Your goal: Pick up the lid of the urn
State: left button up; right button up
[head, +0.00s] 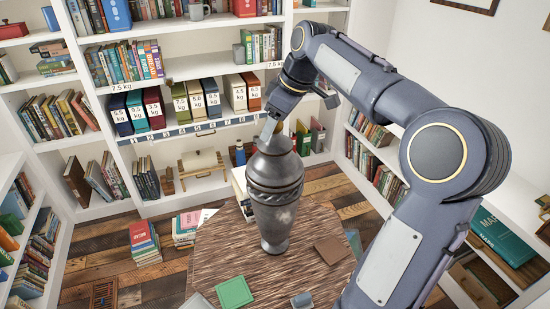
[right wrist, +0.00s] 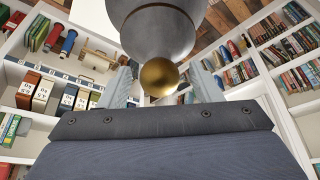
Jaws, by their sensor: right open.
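The dark grey metal urn (head: 275,215) stands upright on the round wooden table, with a carved band around its upper part. Its lid (head: 274,145) sits on top and also shows close up in the right wrist view (right wrist: 158,38). The lid's round gold knob (right wrist: 159,77) shows there between my fingers; in the head view it is mostly hidden by my gripper. My right gripper (head: 283,127) is at the top of the urn, open, with one finger on each side of the knob and a visible gap to each. My left gripper is not in view.
The table (head: 215,255) also carries a green book (head: 234,293), a brown book (head: 331,250) and a small grey item (head: 302,300). Book stacks (head: 145,243) stand on the plank floor to the left. Full bookshelves line the walls behind and on both sides.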

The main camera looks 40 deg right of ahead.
grip_shut()
dwell(0.3)
jog(key=shift+r, duration=0.15)
